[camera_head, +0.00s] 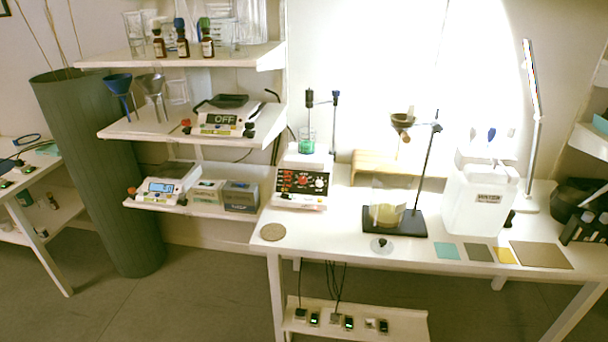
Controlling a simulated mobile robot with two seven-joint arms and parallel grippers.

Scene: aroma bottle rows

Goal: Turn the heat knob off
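A white hotplate stirrer (307,161) with a black front panel (290,182) stands at the left end of the white table. Several small red and white controls show on its panel; which one is the heat knob, and its setting, is too small to tell. A beaker of green liquid (307,142) sits on its top. On the middle shelf a white device (215,131) shows OFF, with a red knob (186,123) at its left and black ones at its right. A similar device (163,191) with a lit display is on the lower shelf. Neither gripper is in view.
A stand with a flask of yellowish liquid (386,214), a white jug (478,205) and a lamp (531,120) fill the table to the right. A round cork mat (273,232) lies at the front left corner. Bottles (182,46) stand on the top shelf.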

